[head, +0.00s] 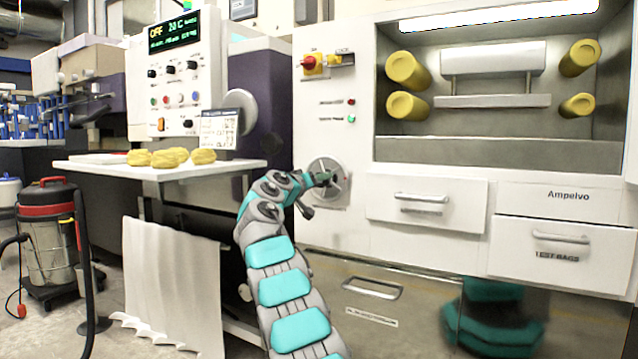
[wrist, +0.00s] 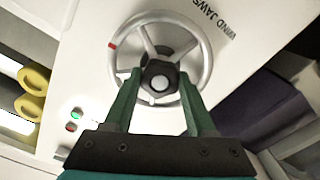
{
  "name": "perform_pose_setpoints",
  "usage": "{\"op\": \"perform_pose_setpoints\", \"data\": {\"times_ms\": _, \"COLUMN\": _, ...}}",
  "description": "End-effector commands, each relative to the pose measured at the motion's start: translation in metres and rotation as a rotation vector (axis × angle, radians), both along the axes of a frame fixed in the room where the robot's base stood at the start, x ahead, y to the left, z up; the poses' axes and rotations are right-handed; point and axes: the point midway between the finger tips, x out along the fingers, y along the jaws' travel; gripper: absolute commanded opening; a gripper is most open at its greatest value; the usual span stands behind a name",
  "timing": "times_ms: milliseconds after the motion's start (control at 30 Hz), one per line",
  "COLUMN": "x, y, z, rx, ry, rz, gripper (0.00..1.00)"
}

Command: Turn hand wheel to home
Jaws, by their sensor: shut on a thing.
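The hand wheel (head: 343,171) is a round grey metal wheel on the white front of the machine. In the wrist view its rim and spokes (wrist: 203,48) show clearly, with a red mark (wrist: 112,45) at the upper left of the rim. My gripper (head: 327,179) is at the wheel. In the wrist view my gripper (wrist: 160,75) has its two green fingers on either side of the dark hub (wrist: 160,83), shut on it. The hub has a pale round centre. The lettering "WIND JAWS" (wrist: 204,24) is beside the rim.
Drawers with handles (head: 425,200) are just right of the wheel. A red knob (head: 308,63) and yellow rollers (head: 408,69) are higher up. A shelf (head: 90,170) with yellow lumps juts out on the left, and a vacuum cleaner (head: 48,230) stands on the floor.

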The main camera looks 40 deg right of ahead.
Motion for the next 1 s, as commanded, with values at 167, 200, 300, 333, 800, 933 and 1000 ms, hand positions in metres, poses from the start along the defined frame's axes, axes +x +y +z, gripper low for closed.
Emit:
{"op": "perform_pose_setpoints", "data": {"times_ms": 167, "x": 0.0008, "y": 0.0020, "z": 0.0025, "rx": -0.052, "ry": 0.124, "rz": 0.003, "gripper": 0.00}}
{"op": "perform_pose_setpoints", "data": {"times_ms": 200, "x": 0.0010, "y": 0.0020, "z": 0.0027, "rx": -0.065, "ry": 0.156, "rz": 0.003, "gripper": 0.00}}
{"op": "perform_pose_setpoints", "data": {"times_ms": 300, "x": 0.0011, "y": 0.0016, "z": 0.0035, "rx": -0.102, "ry": 0.245, "rz": 0.003, "gripper": 0.00}}
{"op": "perform_pose_setpoints", "data": {"times_ms": 333, "x": 0.0009, "y": 0.0013, "z": 0.0033, "rx": -0.113, "ry": 0.271, "rz": 0.003, "gripper": 0.00}}
{"op": "perform_pose_setpoints", "data": {"times_ms": 800, "x": 0.0010, "y": 0.0004, "z": 0.0045, "rx": -0.284, "ry": 0.686, "rz": 0.003, "gripper": 0.00}}
{"op": "perform_pose_setpoints", "data": {"times_ms": 933, "x": 0.0013, "y": 0.0014, "z": 0.0053, "rx": -0.331, "ry": 0.798, "rz": 0.004, "gripper": 0.00}}
{"op": "perform_pose_setpoints", "data": {"times_ms": 1000, "x": 0.0014, "y": 0.0019, "z": 0.0061, "rx": -0.358, "ry": 0.858, "rz": 0.003, "gripper": 0.00}}
